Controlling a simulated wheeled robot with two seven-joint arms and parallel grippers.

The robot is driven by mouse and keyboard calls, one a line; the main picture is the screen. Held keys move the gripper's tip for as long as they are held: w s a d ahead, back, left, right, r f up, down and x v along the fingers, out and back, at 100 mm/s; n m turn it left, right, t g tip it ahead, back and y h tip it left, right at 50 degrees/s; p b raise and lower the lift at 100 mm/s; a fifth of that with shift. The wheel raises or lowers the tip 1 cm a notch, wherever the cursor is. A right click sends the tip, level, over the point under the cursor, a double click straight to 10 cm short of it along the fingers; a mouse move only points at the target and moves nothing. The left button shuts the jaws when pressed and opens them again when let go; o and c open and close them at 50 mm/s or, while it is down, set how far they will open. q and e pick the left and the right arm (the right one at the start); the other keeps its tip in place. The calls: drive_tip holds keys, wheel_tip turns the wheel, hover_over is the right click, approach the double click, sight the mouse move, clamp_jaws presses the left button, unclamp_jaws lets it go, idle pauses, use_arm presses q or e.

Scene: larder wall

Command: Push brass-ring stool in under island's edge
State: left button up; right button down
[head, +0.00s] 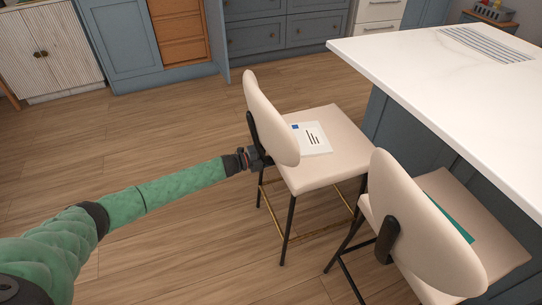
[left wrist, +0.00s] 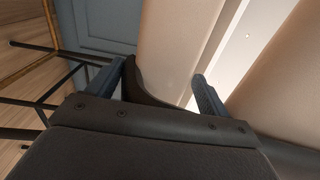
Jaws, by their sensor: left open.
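The brass-ring stool (head: 335,171) has a cream seat and rounded back, dark legs and a brass foot ring. It stands upright on the floor left of the island (head: 450,85), its seat showing clear of the white top's edge in the head view. A white printed sheet (head: 314,139) lies on its seat. My left gripper (head: 263,159) is open behind the backrest, at its dark bracket. In the left wrist view, the open fingers (left wrist: 158,88) have the bracket (left wrist: 150,92) and cream upholstery (left wrist: 180,45) close ahead; contact is unclear. My right gripper is out of view.
A second cream stool (head: 430,235) with dark legs and a teal item (head: 449,214) on its seat stands close at the right. Blue cabinets (head: 125,40) and a pale ribbed cabinet (head: 50,50) line the back. Wooden floor (head: 150,140) is clear at left.

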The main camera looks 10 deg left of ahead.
use_arm(q)
clamp_jaws()
idle(0.4)
drive_tip(key=shift+f, duration=0.3)
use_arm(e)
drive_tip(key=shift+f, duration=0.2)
use_arm(q)
drive_tip(key=shift+d, duration=0.1)
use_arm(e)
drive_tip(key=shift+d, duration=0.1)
